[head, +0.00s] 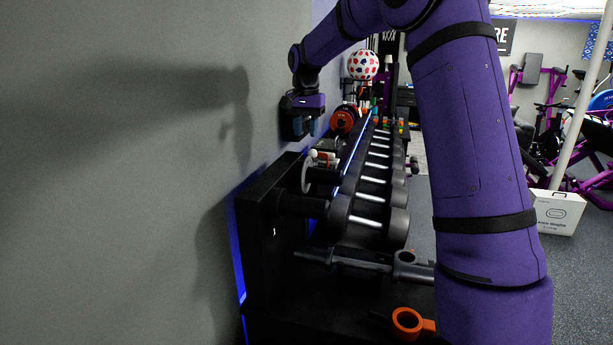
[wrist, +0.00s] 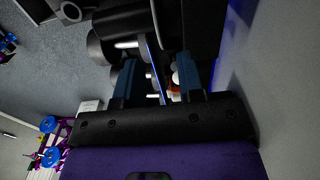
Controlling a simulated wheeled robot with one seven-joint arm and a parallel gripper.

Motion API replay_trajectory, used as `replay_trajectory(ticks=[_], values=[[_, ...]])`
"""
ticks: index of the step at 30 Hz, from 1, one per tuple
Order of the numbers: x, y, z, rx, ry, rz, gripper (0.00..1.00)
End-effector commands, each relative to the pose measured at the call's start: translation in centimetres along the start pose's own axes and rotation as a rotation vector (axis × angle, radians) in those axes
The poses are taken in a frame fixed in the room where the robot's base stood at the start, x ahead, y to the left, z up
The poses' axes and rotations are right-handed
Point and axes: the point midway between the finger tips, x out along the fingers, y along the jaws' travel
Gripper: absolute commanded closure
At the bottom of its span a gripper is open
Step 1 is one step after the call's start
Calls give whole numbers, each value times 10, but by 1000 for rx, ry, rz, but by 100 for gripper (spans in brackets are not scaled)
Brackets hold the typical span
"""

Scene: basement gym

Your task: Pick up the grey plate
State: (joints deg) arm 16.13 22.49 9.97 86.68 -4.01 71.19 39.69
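A round grey-rimmed disc (head: 307,174), which may be the grey plate, stands on edge at the near left of the dumbbell rack. Dark parts beside it hide some of it. My gripper (head: 307,127) hangs near the wall, above and beyond this disc, apart from it. In the wrist view the two blue fingers of my gripper (wrist: 160,76) are spread apart with nothing held between them. I cannot clearly make out the plate in the wrist view.
Dark dumbbells with silver handles (head: 366,223) line the rack. A black bar (head: 360,262) and an orange ring piece (head: 407,321) lie at the near end. A dotted ball (head: 363,65) is farther back. The grey wall (head: 150,200) is close on the left.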

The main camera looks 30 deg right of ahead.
Motion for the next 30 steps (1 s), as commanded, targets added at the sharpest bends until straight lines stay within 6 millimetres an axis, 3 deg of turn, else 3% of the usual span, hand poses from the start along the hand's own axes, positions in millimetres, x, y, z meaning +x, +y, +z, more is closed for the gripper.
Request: replay_trajectory(ticks=[10, 18, 28, 30], values=[[30, 1, 0, -1, -2, 1, 65], [65, 3, -2, -2, -2, 1, 65], [71, 3, -2, -2, 0, 0, 65], [71, 3, -2, -2, 0, 0, 79]])
